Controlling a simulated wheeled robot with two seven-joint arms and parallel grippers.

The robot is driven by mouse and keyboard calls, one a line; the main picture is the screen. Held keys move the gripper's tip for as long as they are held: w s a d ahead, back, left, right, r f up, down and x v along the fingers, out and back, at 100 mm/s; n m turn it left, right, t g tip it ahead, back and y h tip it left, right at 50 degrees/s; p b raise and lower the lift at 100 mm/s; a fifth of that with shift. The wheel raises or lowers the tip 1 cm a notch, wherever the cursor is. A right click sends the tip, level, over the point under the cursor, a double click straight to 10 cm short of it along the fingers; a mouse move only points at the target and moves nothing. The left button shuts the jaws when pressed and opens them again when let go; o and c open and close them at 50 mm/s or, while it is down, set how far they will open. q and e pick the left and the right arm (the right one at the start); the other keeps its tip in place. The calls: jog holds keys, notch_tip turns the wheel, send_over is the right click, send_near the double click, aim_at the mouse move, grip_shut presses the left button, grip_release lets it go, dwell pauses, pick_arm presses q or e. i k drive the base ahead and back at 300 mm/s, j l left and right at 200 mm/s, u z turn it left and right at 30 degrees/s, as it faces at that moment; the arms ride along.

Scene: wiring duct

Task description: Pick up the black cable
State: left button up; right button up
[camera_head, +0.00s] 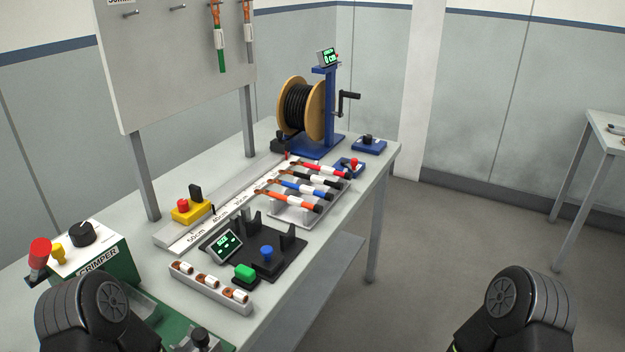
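A short black cable (328,182) with a white label and a bare copper end lies in a holder on the workbench. It lies between a red cable (338,172) and a blue cable (292,185), with an orange cable (293,199) nearest the front. A wooden reel (317,110) wound with thick black cable (297,108) stands on a blue stand at the far end of the bench. Only rounded parts of my two arms show at the bottom left and bottom right. Neither gripper's fingers show.
A black fixture (283,264) with a small display and a tray of copper lugs (210,287) sit in front of the holder. A green crimper (97,265) stands at the left. A board (170,60) rises behind. The floor right of the bench is clear.

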aim_at(319, 180)
jog(key=k+l+u, duration=0.1)
jog(key=u, duration=0.3)
jog(key=k+l+u, duration=0.1)
jog(key=u, duration=0.25)
jog(key=k+u, duration=0.15)
jog(key=u, duration=0.25)
jog(key=k+u, duration=0.15)
jog(key=u, duration=0.2)
jog(key=z, duration=1.35)
jog(key=u, duration=0.75)
jog(key=l+u, duration=1)
jog(key=k+l+u, duration=0.1)
jog(key=l+u, duration=0.4)
jog(key=l, duration=0.15)
jog(key=k+l, duration=0.1)
jog(key=l, duration=0.25)
jog(key=k+l+u, duration=0.1)
jog(key=l, duration=0.3)
jog(key=k+l, duration=0.2)
jog(key=l, duration=0.15)
jog(key=k+l, duration=0.1)
jog(key=l, duration=0.25)
jog(key=k+l+u, duration=0.1)
jog(key=l, duration=0.25)
jog(key=k+l, duration=0.2)
jog(key=l, duration=0.15)
